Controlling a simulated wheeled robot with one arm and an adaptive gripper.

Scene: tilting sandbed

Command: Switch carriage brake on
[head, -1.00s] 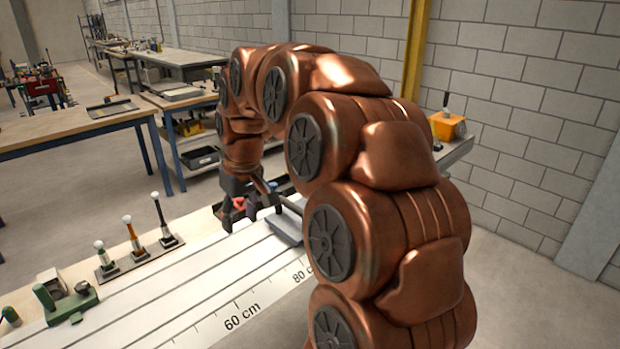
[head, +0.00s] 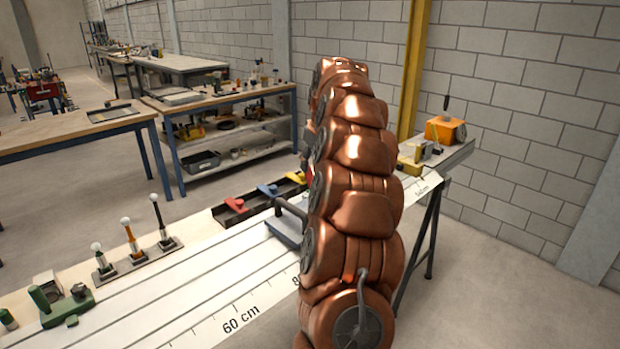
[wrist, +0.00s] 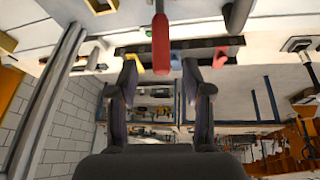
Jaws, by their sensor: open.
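A blue-grey carriage (head: 286,232) with a grey bar handle (head: 291,209) sits on the long white bed (head: 190,290), partly hidden by my arm. In the wrist view a red lever-like handle (wrist: 160,42) hangs down from the top, in line with the gap between my fingers. I cannot tell whether it is the brake or what it is fixed to. My gripper (wrist: 160,76) is open, with nothing between its fingers, and the red handle's tip is close to the gap. In the head view my gripper is hidden behind my arm.
A dark tray (head: 222,216) with red, blue and yellow blocks lies along the bed's far edge. Three ball-topped levers (head: 131,243) and a green clamp (head: 62,303) stand to the left. An orange box (head: 446,131) with a lever is at the right end.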

